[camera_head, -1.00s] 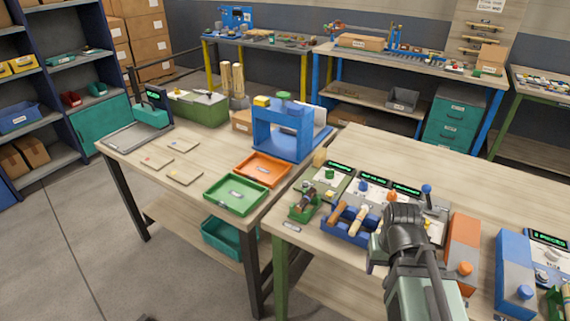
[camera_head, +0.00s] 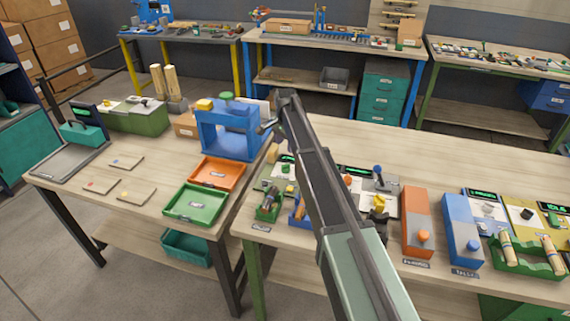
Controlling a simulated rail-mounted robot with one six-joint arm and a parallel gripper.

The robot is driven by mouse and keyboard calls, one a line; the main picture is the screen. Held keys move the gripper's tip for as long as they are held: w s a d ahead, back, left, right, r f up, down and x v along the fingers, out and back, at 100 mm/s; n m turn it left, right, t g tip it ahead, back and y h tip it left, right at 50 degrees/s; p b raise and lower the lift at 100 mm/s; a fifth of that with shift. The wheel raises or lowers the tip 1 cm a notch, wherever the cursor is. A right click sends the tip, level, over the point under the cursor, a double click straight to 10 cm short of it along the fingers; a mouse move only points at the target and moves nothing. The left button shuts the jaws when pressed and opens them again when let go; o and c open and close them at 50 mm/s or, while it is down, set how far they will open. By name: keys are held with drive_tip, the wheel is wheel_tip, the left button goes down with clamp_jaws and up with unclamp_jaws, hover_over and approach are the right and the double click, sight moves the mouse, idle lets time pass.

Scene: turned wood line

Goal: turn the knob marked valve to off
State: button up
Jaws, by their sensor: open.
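No knob can be read as marked valve; the small labels are too small to read. Several knobs show: a green knob (camera_head: 227,96) on top of the blue press-like frame (camera_head: 232,135), an orange knob (camera_head: 424,236) on an orange box, and a blue knob (camera_head: 473,244) on a blue box. A dark blue ball-topped lever (camera_head: 379,170) stands on a panel right of my arm.
My arm crosses the right bench and hides part of its panels. A green tray (camera_head: 177,218) and an orange tray (camera_head: 213,185) lie on the left bench. Wooden parts stand in a green rack (camera_head: 522,262) at right. The right bench's back is clear.

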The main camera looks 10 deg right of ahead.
sight(286, 165)
drive_tip(key=shift+s+f+b, duration=0.15)
drive_tip(key=shift+f+b, duration=0.25)
wheel_tip(286, 165, down, 10)
drive_tip(key=b, duration=1)
drive_tip(key=shift+f, duration=0.2)
drive_tip(key=shift+r, duration=0.2)
drive_tip(key=shift+c, duration=0.2)
drive_tip(key=c, duration=0.9)
